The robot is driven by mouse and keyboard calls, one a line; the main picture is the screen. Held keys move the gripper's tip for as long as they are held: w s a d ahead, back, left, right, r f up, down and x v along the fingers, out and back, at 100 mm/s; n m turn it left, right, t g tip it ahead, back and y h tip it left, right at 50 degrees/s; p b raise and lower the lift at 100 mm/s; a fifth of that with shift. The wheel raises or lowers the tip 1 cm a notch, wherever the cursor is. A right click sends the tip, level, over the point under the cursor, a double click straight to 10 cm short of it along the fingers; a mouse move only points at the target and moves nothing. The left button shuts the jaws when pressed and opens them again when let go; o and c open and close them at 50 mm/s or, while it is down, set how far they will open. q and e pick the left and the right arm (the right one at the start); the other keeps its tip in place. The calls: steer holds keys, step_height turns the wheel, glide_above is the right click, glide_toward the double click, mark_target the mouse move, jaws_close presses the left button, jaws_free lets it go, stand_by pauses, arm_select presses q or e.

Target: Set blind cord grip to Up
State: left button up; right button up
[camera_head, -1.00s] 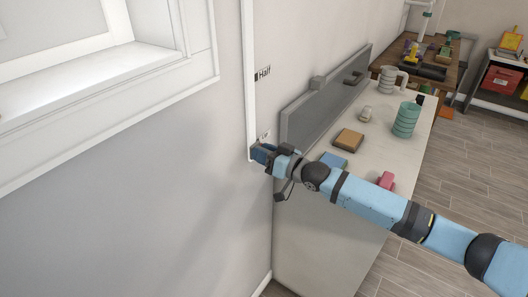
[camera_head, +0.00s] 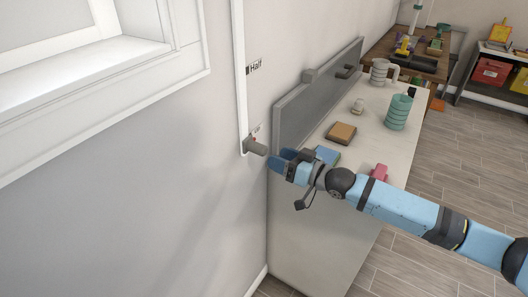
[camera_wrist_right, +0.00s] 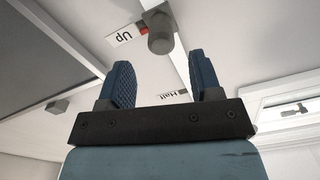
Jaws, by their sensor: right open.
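The blind cord grip (camera_head: 256,147), a short grey cylinder, sits at the lower end of the white track (camera_head: 241,75) on the wall. The right wrist view shows the grip (camera_wrist_right: 160,32) beside the "Up" label (camera_wrist_right: 122,38) and a red mark. The "Half" label (camera_head: 254,68) is higher up the track. My right gripper (camera_head: 284,160) is open and empty, just right of the grip and apart from it. In the right wrist view its two blue fingers (camera_wrist_right: 162,78) stand apart, with the grip beyond their tips. My left gripper is out of view.
A white counter (camera_head: 365,150) with a grey back panel (camera_head: 320,95) stands right of the track, close to my right arm. A brown block (camera_head: 341,132), a green ribbed cup (camera_head: 398,112) and other items stand on it. A window frame (camera_head: 150,60) is at left; the wall below is clear.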

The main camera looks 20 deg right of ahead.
steer(key=v, duration=0.5)
steer(key=shift+s, duration=0.1)
stand_by(0.3)
steer(key=s+a+f+h, duration=0.1)
steer(key=s+a+f, duration=0.2)
steer(key=s+f, duration=0.25)
steer(key=s+a+f+h, duration=0.2)
steer(key=s+a+f, duration=0.2)
steer(key=f, duration=0.3)
steer(key=s+a+f+m+g+h, duration=0.15)
steer(key=s+f+g+h, duration=0.3)
steer(key=s+f, duration=0.9)
step_height(320, 180, up, 12)
steer(key=s+d+t+p, duration=0.1)
steer(key=p, duration=1.1)
steer(key=shift+s+r, duration=0.2)
steer(key=shift+s, duration=0.2)
steer(key=shift+d, duration=0.1)
